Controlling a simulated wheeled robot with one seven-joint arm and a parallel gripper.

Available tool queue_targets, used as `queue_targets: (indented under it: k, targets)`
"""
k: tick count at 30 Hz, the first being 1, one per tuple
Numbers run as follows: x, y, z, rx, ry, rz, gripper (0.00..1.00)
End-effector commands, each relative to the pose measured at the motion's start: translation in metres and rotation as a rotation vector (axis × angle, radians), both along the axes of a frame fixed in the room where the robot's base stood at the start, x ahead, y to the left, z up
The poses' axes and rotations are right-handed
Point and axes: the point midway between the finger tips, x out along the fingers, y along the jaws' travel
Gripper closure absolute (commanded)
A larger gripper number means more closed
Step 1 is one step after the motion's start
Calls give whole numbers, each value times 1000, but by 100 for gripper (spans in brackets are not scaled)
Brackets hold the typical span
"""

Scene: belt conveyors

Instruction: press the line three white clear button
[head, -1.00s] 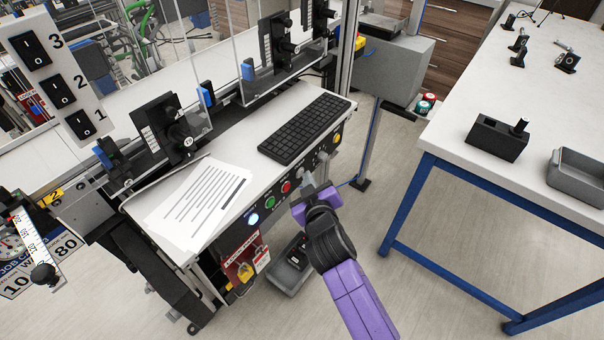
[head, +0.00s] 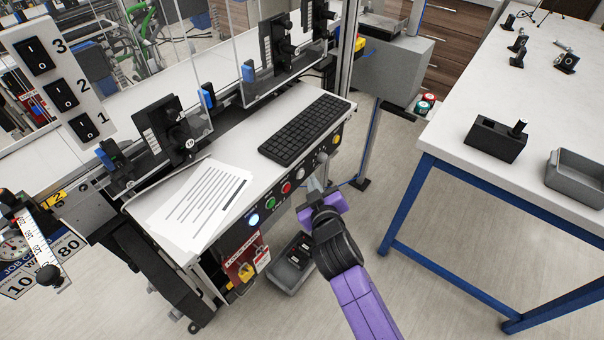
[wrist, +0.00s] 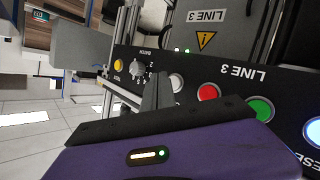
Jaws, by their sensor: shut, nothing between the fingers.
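The line 3 control panel (wrist: 225,85) runs along the front edge of the white console. A white button (wrist: 176,83) sits on it between a red button (wrist: 208,92) and a grey selector knob (wrist: 137,68). In the head view the white button (head: 301,174) is a small pale spot past the red one (head: 286,188). My gripper (head: 316,184) is shut and empty, just in front of the panel. In the wrist view its fingertips (wrist: 156,88) appear close beside the white button, toward the knob. I cannot tell whether they touch anything.
A green button (wrist: 260,109) and a lit blue-white button (head: 254,219) are farther along the panel; a yellow button (wrist: 118,65) is at the other end. A keyboard (head: 304,128) and papers (head: 200,202) lie on the console. A blue-legged table (head: 550,130) stands right, with open floor between.

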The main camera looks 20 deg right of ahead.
Motion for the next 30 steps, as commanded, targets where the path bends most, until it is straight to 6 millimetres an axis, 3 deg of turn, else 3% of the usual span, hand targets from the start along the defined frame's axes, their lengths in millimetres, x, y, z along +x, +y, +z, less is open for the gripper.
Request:
queue_targets:
  k: [15, 30]
  targets:
    - [-36, -26, 2, -1, 2, -1, 100]
    - [-39, -29, 0, 0, 0, -1, 100]
